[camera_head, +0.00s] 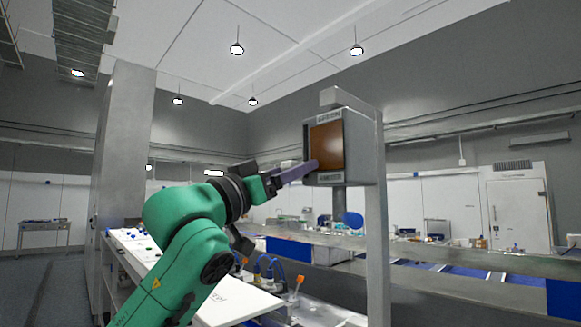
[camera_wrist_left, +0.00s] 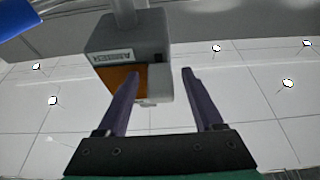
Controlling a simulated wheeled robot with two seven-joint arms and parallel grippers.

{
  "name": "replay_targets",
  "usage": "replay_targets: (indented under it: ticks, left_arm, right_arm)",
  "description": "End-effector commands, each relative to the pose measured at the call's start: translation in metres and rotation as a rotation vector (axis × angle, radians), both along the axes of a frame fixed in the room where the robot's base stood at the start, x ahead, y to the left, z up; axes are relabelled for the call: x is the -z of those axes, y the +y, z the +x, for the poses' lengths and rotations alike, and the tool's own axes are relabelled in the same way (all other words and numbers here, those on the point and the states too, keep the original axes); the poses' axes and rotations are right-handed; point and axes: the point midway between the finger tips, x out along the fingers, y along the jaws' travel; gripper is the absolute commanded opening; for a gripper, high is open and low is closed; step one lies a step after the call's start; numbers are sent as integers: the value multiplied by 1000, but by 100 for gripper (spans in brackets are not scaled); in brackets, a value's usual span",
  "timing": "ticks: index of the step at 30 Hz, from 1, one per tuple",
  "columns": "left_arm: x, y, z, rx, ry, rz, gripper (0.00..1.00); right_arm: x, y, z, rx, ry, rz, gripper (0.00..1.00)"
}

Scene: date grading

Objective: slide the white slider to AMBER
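A grey box (camera_head: 365,150) on a metal post has an orange-brown panel (camera_head: 328,145) in its front. Small lettering above and below the panel is too small to read surely. I cannot clearly make out the white slider. My left gripper (camera_head: 313,166) is at the lower left part of the box front, overlapping the panel's edge. The left wrist view shows the gripper (camera_wrist_left: 160,73) open, its two purple fingers apart, with the box (camera_wrist_left: 150,40) beyond and partly between them. The panel (camera_wrist_left: 118,77) is partly behind one finger. Contact cannot be told. My right gripper is not in view.
The metal post (camera_head: 376,240) stands beside the box. A white-topped bench (camera_head: 235,305) with small items lies below my left arm. Long counters (camera_head: 440,262) run behind at the right. The space left of the box, above my arm, is clear.

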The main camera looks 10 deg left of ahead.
Motion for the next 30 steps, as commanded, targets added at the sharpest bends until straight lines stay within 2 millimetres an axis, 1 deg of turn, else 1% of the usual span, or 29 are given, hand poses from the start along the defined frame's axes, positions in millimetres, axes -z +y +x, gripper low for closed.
replay_targets:
  ticks: [7,11,14,18,21,25,27,30]
  left_arm:
    - [-1,1,-2,-1,-4,-2,68]
    - [7,9,-11,-3,-7,-4,68]
    - [20,21,-30,-3,-8,-2,68]
    - [39,43,-63,-4,-8,-2,68]
    - [48,57,-85,-4,-6,-1,68]
    - [55,70,-104,-3,-3,-1,68]
    - [56,73,-109,-1,-3,-1,68]
    - [55,75,-113,0,-2,0,68]
  right_arm:
    - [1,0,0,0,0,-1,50]
    - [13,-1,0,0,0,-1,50]
    - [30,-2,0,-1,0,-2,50]
    - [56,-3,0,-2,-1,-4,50]
    - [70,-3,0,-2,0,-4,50]
    - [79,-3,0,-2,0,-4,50]
    - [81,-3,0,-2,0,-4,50]
    - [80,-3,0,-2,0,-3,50]
